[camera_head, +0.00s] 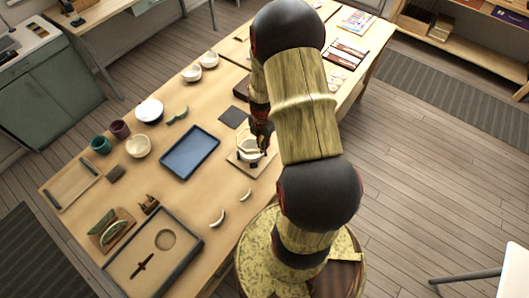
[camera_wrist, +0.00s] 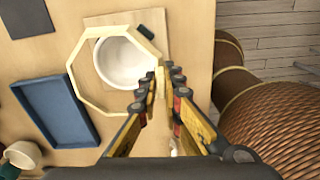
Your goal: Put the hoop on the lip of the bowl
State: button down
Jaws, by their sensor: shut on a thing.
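A white bowl (camera_head: 250,147) stands on a small wooden board near the table's right edge. In the wrist view, the bowl (camera_wrist: 123,64) is seen from above, open side up. The hoop (camera_wrist: 108,31) is a pale, thin, many-sided ring. My gripper (camera_wrist: 160,82) is shut on the hoop's right side. The hoop appears over the bowl but off-centre, reaching well past it to the left and below. I cannot tell whether the hoop touches the lip. In the head view, my gripper (camera_head: 262,142) is at the bowl, and my arm hides part of this area.
The small board (camera_head: 240,163) lies under the bowl, with a dark green piece (camera_wrist: 152,31) at its edge. A blue tray (camera_head: 190,152) lies to the left, with a dark square mat (camera_head: 234,117) above it. Two pale curved pieces (camera_head: 218,217) lie nearer the front.

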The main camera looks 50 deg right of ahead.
jog(key=shift+w+d+n, duration=0.2)
jog(key=shift+w+n, duration=0.05)
jog(key=shift+n, duration=0.05)
jog(key=shift+f+b, duration=1.55)
jog(key=shift+f, duration=0.65)
jog(key=shift+f+b, duration=0.75)
jog(key=shift+f, duration=0.35)
dwell(1.1)
jog(key=c, duration=1.9)
grip_release()
jog(key=shift+o, duration=0.5)
jog(key=o, duration=0.4)
